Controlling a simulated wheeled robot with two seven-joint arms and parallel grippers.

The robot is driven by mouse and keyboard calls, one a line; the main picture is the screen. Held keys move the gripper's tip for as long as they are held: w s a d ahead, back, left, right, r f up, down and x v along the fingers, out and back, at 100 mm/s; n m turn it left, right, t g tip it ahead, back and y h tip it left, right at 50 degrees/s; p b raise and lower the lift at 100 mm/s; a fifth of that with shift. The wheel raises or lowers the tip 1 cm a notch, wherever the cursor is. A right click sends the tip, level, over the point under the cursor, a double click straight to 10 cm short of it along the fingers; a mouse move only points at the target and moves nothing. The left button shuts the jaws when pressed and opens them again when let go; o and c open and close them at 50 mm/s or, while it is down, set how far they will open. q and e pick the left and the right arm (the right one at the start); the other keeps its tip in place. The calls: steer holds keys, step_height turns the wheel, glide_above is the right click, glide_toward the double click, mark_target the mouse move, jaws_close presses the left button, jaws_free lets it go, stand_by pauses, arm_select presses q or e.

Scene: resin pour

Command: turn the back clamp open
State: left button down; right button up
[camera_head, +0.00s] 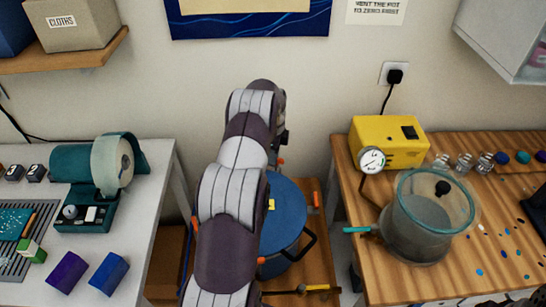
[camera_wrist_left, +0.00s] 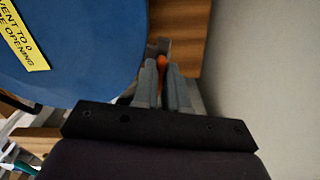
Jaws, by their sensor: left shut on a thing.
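The pressure pot's round blue lid (camera_head: 287,215) is partly covered by my left arm in the head view. Its edge and a yellow warning label also show in the left wrist view (camera_wrist_left: 75,55). The back clamp (camera_wrist_left: 162,63) shows as a small orange piece at the lid's far edge, between the fingertips of my left gripper (camera_wrist_left: 164,75). The gripper is shut on it. The fingers hide most of the clamp, so its angle is hard to tell. In the head view my arm hides most of this contact. My right gripper is not clearly visible.
The pot stands on a low wooden cart (camera_head: 323,255) between a white table (camera_head: 150,235) and a wooden bench (camera_head: 365,285). The bench holds a yellow pump (camera_head: 385,140) and a glass-lidded chamber (camera_head: 425,225). The wall (camera_wrist_left: 260,70) is close behind the gripper.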

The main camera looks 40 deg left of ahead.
arm_select(q)
steer(key=shift+w+m, duration=0.1)
steer(key=shift+m, duration=0.9)
steer(key=shift+a+r, duration=0.1)
steer(key=c, duration=1.2)
jaws_free()
steer(key=shift+o, duration=0.2)
step_height(320, 180, up, 3)
steer(key=shift+r+p, duration=0.1)
steer(key=shift+p, duration=0.2)
step_height(320, 180, up, 10)
steer(key=p, duration=0.8)
steer(key=shift+f, duration=0.25)
